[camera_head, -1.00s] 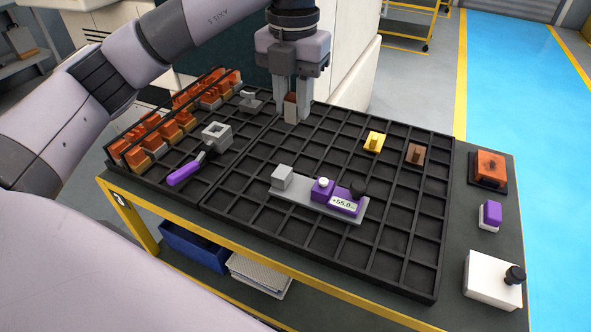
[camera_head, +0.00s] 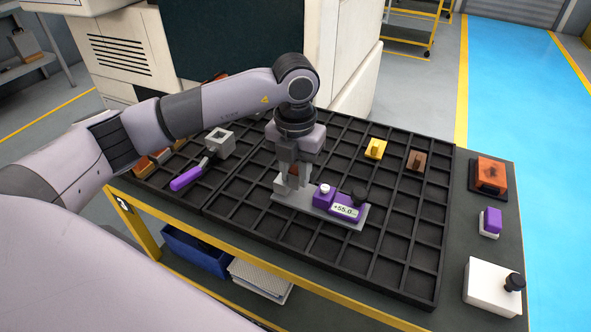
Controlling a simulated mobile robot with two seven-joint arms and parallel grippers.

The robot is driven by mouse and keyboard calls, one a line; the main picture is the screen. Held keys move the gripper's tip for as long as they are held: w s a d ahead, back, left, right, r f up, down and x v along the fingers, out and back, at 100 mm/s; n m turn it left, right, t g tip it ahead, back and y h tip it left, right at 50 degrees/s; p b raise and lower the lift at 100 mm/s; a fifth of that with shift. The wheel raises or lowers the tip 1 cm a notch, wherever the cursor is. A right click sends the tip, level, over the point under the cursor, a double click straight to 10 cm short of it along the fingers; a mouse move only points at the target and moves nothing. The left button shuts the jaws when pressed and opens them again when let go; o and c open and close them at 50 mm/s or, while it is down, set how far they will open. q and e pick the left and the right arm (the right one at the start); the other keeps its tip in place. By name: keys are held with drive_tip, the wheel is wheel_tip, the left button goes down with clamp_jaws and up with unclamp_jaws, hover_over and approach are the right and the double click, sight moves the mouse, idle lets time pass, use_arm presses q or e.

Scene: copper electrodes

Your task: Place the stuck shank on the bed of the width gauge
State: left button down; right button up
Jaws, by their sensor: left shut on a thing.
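The width gauge (camera_head: 345,213) lies on the black gridded tray. It has a flat grey bed, a purple body with a white and a black knob, and a display reading about +55.0. My left gripper (camera_head: 291,190) points down over the left end of the bed. It is shut on the stuck shank (camera_head: 293,180), a small brownish-grey piece mostly hidden by the fingers. I cannot tell if the shank touches the bed. The gauge's grey end block is largely hidden behind the gripper. My right gripper is not in view.
A purple-handled tool with a grey square head (camera_head: 220,143) lies to the left. A yellow piece (camera_head: 375,148) and a brown piece (camera_head: 415,160) sit in the tray behind right. A copper block (camera_head: 491,174), a purple-and-white block (camera_head: 490,221) and a white box (camera_head: 491,287) stand on the right.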

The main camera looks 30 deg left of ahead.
sight(295, 169)
use_arm(q)
drive_tip(key=shift+s+f, duration=0.1)
drive_tip(key=shift+f, duration=0.25)
drive_tip(key=shift+s+f+b, duration=0.2)
drive_tip(key=shift+f+b, duration=0.45)
drive_tip(key=c, duration=0.9)
unclamp_jaws()
drive_tip(key=shift+d, duration=0.1)
drive_tip(key=shift+r, duration=0.1)
drive_tip(key=shift+w+r+p, duration=0.15)
drive_tip(key=shift+r+p, duration=0.35)
drive_tip(key=shift+p, duration=0.1)
drive_tip(key=r, duration=0.5)
drive_tip(key=r+b, duration=0.1)
drive_tip(key=r, duration=0.5)
drive_tip(key=shift+w+a+r, duration=0.15)
drive_tip(key=shift+w+a, duration=0.05)
drive_tip(key=shift+r, duration=0.5)
